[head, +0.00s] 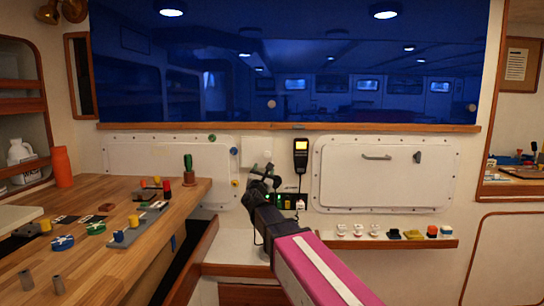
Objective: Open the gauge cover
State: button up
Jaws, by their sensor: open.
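A small white square box (255,150) is fixed to the wall in the middle of the head view and looks closed. It may be the gauge cover, but I see no gauge face and cannot tell for sure. A larger white panel (345,190) with a grey handle (376,157) and a small latch (417,157) is shut on the wall to the right. My gripper (262,172) is open, just below the white box in the picture. It looks empty, and I cannot tell its gap to the wall.
A black handheld device (300,155) with a lit screen hangs right of my gripper. A narrow shelf (385,243) of small parts runs below the large panel. A wooden workbench (130,262) with tools, knobs and an orange bottle (62,167) fills the left.

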aim_at(267, 156)
jog(key=x, duration=1.1)
jog(key=shift+a+r, duration=0.15)
jog(key=shift+a, duration=0.1)
jog(key=shift+s, duration=0.1)
grip_shut()
